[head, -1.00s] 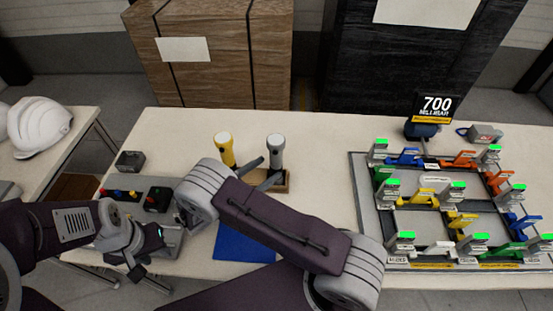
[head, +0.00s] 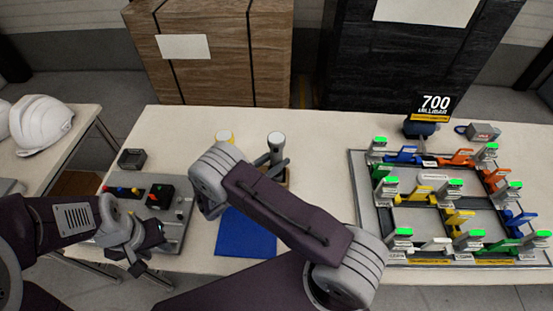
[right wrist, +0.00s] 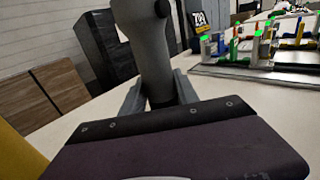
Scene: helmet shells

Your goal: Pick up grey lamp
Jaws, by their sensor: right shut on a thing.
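The grey lamp (head: 276,142) stands upright with its pale round head up, at the back middle of the table in the head view. In the right wrist view the grey lamp (right wrist: 145,50) rises between the two fingers. My right gripper (head: 277,163) is shut on its lower shaft; the fingers also show in the right wrist view (right wrist: 160,98). The lamp's foot is hidden by my arm, so I cannot tell whether it touches the wooden holder (head: 289,176). My left gripper (head: 150,258) is low at the left, by the switch panel, its jaw gap unclear.
A blue mat (head: 245,238) lies in front. A switch panel (head: 178,222) is at left. A large board (head: 360,215) with colored parts fills the right side. Table between is clear.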

